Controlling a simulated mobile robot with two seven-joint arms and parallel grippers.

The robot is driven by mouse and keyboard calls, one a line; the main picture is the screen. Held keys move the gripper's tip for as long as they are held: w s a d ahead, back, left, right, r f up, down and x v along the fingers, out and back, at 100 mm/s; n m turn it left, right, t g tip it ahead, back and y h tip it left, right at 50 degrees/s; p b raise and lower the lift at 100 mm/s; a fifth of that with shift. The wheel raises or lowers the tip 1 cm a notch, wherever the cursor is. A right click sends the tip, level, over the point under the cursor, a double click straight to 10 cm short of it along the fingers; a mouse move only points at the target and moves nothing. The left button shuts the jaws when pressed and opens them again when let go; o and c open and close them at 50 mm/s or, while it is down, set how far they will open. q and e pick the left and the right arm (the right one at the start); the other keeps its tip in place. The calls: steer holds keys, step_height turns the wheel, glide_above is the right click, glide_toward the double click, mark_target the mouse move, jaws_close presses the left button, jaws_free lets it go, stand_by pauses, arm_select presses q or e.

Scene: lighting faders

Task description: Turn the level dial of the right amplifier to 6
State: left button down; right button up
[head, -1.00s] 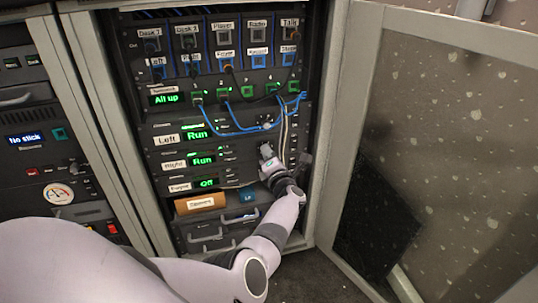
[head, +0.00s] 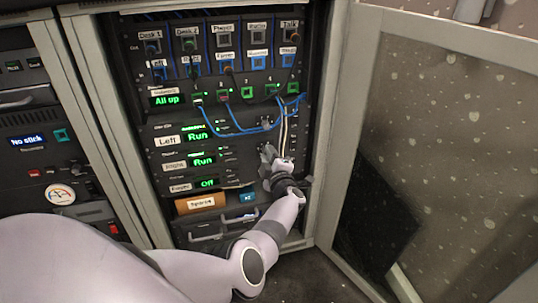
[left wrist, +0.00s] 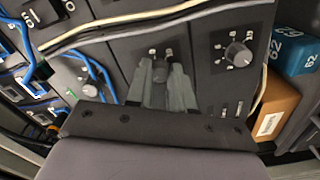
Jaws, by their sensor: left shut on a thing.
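The right amplifier (head: 232,165) is the middle of three stacked units in the rack, with a "Right" label (head: 175,166) and a green "Run" display (head: 203,161). My left gripper (head: 267,153) is at the right end of this unit and hides its dial in the head view. In the left wrist view, my left gripper's fingers (left wrist: 163,82) are shut around the level dial (left wrist: 160,71), one on each side. Small white scale labels (left wrist: 160,52) show around the dial. The dial's pointer and the numbers cannot be read. My right gripper is not in view.
The left amplifier's dial (left wrist: 90,91) and another dial (left wrist: 239,54) lie on either side. White and grey cables (left wrist: 150,20) run close past the gripper. Blue cables (head: 240,130) hang above. An orange box (head: 201,202) sits below; an open door (head: 450,120) stands right.

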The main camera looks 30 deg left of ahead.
arm_select(q)
steer(key=shift+a+m+p, duration=0.1)
steer(key=shift+m+p, duration=0.4)
steer(key=shift+m, duration=4.1)
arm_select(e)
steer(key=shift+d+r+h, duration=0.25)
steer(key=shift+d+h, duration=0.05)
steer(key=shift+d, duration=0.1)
arm_select(q)
steer(key=c, duration=1)
jaws_free()
